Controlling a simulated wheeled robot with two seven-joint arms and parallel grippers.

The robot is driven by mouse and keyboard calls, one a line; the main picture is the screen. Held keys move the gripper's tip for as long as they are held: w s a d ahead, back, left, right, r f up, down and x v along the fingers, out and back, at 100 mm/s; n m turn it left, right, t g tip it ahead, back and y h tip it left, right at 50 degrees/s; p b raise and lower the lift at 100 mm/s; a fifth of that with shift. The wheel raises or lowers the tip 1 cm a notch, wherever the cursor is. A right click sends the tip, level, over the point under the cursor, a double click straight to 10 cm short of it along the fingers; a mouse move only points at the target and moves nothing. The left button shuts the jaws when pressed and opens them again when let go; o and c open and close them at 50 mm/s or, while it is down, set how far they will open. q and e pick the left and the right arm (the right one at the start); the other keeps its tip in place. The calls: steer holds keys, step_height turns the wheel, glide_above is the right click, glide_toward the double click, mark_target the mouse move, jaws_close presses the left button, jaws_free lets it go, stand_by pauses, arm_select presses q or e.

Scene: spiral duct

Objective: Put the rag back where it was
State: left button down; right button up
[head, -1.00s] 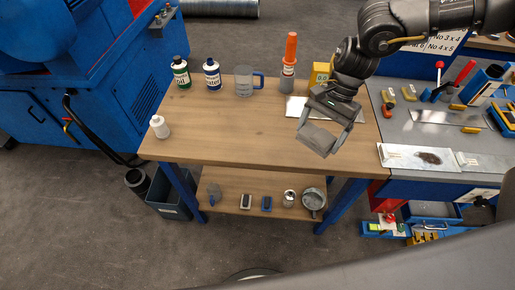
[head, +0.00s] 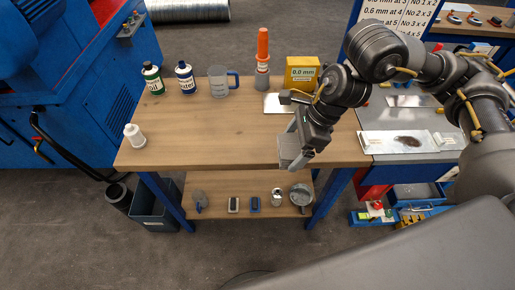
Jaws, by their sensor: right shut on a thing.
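The rag (head: 291,151) is a grey folded cloth. My right gripper (head: 293,146) is shut on it and holds it near the front right part of the wooden table (head: 215,140). I cannot tell whether the rag touches the tabletop. My left gripper is not in view.
An oil bottle (head: 152,78), a second bottle (head: 186,77), a jug (head: 219,84), an orange-topped tube (head: 263,55) and a yellow box (head: 301,73) stand along the back. A white bottle (head: 134,135) stands at the left. The table's middle is clear. Several small items lie on the lower shelf (head: 220,206).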

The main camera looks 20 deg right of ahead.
steer(key=w+a+f+p, duration=0.3)
steer(key=w+f, duration=0.1)
steer(key=w, duration=0.4)
steer(key=p, duration=0.2)
glide_above(255, 148)
steer(key=s+d, duration=0.1)
steer(key=d, duration=0.1)
steer(key=f, duration=0.5)
steer(key=shift+s+a, duration=0.1)
steer(key=shift+a, duration=0.15)
steer(key=shift+w+a+f, duration=0.2)
steer(key=shift+w+f, duration=0.2)
steer(key=shift+f, duration=0.2)
step_height(255, 148, down, 3)
steer(key=shift+r, duration=0.1)
steer(key=shift+f, duration=0.25)
steer(key=o, duration=0.7)
steer(key=shift+r, duration=0.1)
